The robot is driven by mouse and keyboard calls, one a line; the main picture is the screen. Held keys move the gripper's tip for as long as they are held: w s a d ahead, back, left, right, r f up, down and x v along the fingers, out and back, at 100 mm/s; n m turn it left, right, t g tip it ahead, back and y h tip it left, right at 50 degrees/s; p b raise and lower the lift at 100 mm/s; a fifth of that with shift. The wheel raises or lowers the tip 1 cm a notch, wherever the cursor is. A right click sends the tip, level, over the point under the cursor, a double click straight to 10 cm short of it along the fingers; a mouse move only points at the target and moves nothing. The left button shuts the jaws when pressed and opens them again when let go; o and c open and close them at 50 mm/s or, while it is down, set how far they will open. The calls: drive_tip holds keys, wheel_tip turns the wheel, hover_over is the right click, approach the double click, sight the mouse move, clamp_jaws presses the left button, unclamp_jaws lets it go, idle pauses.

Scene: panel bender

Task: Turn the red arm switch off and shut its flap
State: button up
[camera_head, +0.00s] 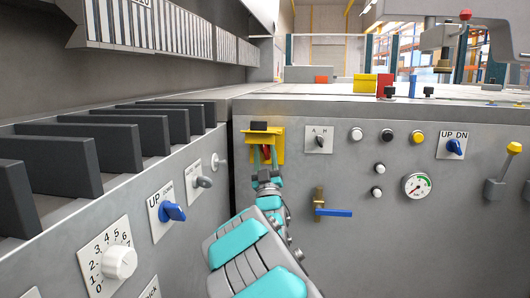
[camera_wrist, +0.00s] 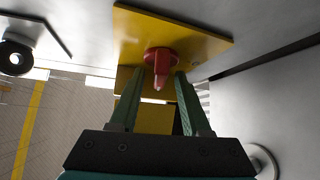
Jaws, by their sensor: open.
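The red arm switch (camera_wrist: 161,62) sits on a yellow plate (camera_wrist: 195,38) in the wrist view, with its narrow handle pointing down the picture. My gripper (camera_wrist: 155,80) is open, with one green finger on each side of the handle; I cannot tell whether either finger touches it. In the head view the red switch (camera_head: 266,152) shows small between the fingers of my gripper (camera_head: 264,158), on the grey front panel. The yellow flap (camera_head: 263,132) stands open above it, with a dark block on top. The switch's lower part is hidden by my gripper.
An A/H selector (camera_head: 319,140) is close on the right, and a valve with a blue lever (camera_head: 333,212) lies lower right. A grey knob (camera_head: 204,182) and a blue UP/DOWN switch (camera_head: 174,212) stick out of the left panel. Open space lies in front of the panels.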

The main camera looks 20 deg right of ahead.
clamp_jaws()
idle(0.3)
drive_tip(key=shift+n, duration=0.5)
drive_tip(key=n+y+p, duration=0.1)
drive_tip(key=n+y, duration=0.2)
drive_tip(key=n+y+p, duration=0.1)
drive_tip(key=n+y, duration=0.2)
drive_tip(key=shift+s+d+r+n+p, duration=0.1)
drive_tip(key=shift+d+r+n+p, duration=0.1)
drive_tip(key=shift+n+p, duration=0.15)
drive_tip(key=n+g+y+p, duration=0.1)
drive_tip(key=n+y, duration=0.1)
drive_tip(key=n, duration=0.1)
drive_tip(key=n+g+y+p, duration=0.2)
drive_tip(key=n+y, duration=0.1)
drive_tip(key=shift+r+n, duration=0.1)
drive_tip(key=shift+n, duration=0.15)
drive_tip(key=n+g+y+p, duration=0.1)
drive_tip(key=n+g+p, duration=0.2)
drive_tip(key=n+p, duration=0.1)
drive_tip(key=shift+a+p, duration=0.1)
drive_tip(key=shift+p, duration=0.5)
drive_tip(key=shift+f+n+g+p, duration=0.2)
drive_tip(key=shift+n+g+p, duration=0.55)
drive_tip(key=shift+n+g, duration=0.05)
drive_tip(key=shift+f, duration=0.1)
